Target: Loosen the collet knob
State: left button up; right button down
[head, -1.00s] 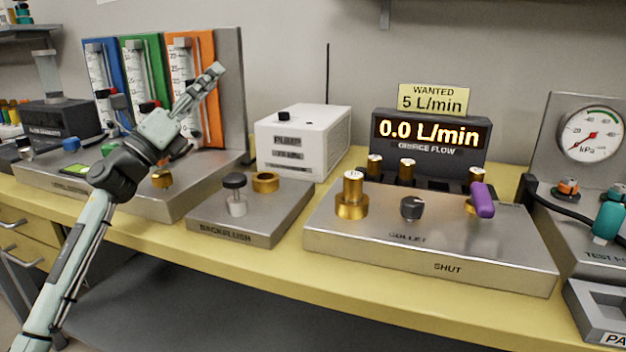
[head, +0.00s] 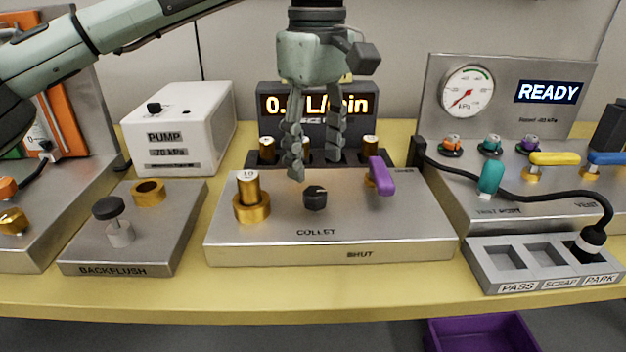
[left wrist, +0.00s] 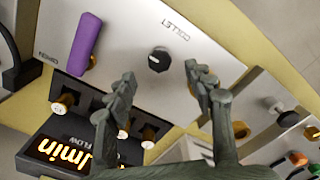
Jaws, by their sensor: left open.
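The collet knob (head: 315,198) is a small black knob with a white pointer line, in the middle of the metal collet block (head: 270,255). It also shows in the left wrist view (left wrist: 158,59), beside the COLLET label. My left gripper (head: 315,170) points down, open and empty, just above and behind the knob. In the left wrist view its two fingertips (left wrist: 163,75) lie on either side of the knob, apart from it. My right gripper is in neither view.
A brass post (head: 250,196) stands left of the knob and a purple lever (head: 381,175) right of it. Behind are several brass pieces and the flow display (head: 350,105). The white pump box (head: 180,128) is at left, the grey tray (head: 530,285) at right.

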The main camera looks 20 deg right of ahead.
aim_at(316, 191)
pick_arm(q)
notch_tip(316, 191, down, 6)
jog(key=shift+r, duration=0.1)
jog(key=c, duration=1.2)
jog(key=shift+o, duration=0.2)
